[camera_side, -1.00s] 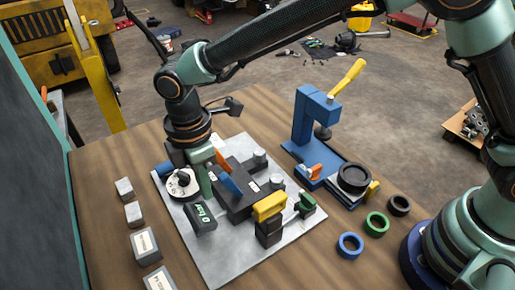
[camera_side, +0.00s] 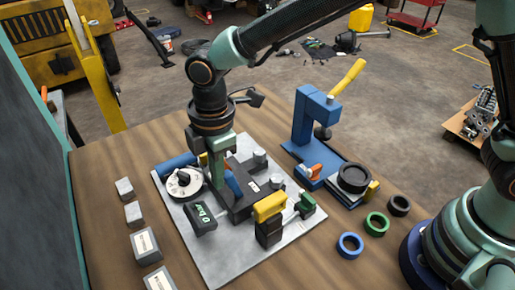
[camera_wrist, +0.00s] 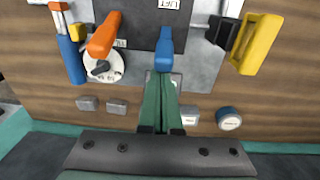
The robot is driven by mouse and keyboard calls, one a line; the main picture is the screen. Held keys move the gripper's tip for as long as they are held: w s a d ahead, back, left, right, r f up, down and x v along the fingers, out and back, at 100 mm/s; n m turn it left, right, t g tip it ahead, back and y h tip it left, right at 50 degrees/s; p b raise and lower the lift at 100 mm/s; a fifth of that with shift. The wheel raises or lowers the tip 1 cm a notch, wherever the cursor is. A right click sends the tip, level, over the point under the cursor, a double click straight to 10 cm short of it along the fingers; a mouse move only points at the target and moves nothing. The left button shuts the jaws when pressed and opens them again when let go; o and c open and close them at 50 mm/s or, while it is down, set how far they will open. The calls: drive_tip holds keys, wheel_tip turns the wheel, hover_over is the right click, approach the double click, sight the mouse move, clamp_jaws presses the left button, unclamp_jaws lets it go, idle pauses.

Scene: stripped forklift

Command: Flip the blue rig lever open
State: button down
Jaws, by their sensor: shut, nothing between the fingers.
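The blue lever (camera_side: 232,185) stands on the dark block of the grey rig plate, just right of my gripper in the side view. In the wrist view the blue lever (camera_wrist: 165,48) is straight beyond my fingertips, its handle end close to them. I cannot tell whether they touch. My gripper (camera_side: 217,182) is shut and empty, pointing down over the plate; its green fingers are pressed together in the wrist view (camera_wrist: 159,78). An orange lever (camera_wrist: 104,36) stands left of the blue one in the wrist view; in the side view my gripper seems to hide it.
A white dial (camera_side: 183,184), a blue cylinder (camera_side: 178,162) and a black labelled block (camera_side: 201,219) sit left of my gripper. A yellow handle (camera_side: 270,206) and green part (camera_side: 307,203) are to the right. A blue press (camera_side: 308,120) stands behind. Grey blocks (camera_side: 143,246) line the left.

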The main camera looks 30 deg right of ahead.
drive_tip(key=shift+d+r, duration=0.2)
drive_tip(key=shift+d, duration=0.35)
drive_tip(key=shift+d+r, duration=0.15)
drive_tip(key=shift+d, duration=0.4)
drive_tip(key=shift+d+r, duration=0.1)
drive_tip(key=shift+d, duration=1.7)
drive_tip(key=shift+d+f, duration=0.3)
drive_tip(key=shift+d, duration=0.35)
drive_tip(key=shift+s, duration=0.1)
drive_tip(key=a, duration=0.1)
drive_tip(key=a+r, duration=0.1)
drive_tip(key=a, duration=0.1)
drive_tip(key=a+r, duration=0.1)
drive_tip(key=shift+w+a, duration=0.2)
drive_tip(key=shift+a, duration=0.15)
drive_tip(key=d+r, duration=0.6)
drive_tip(key=r, duration=0.1)
drive_tip(key=shift+d+r, duration=0.25)
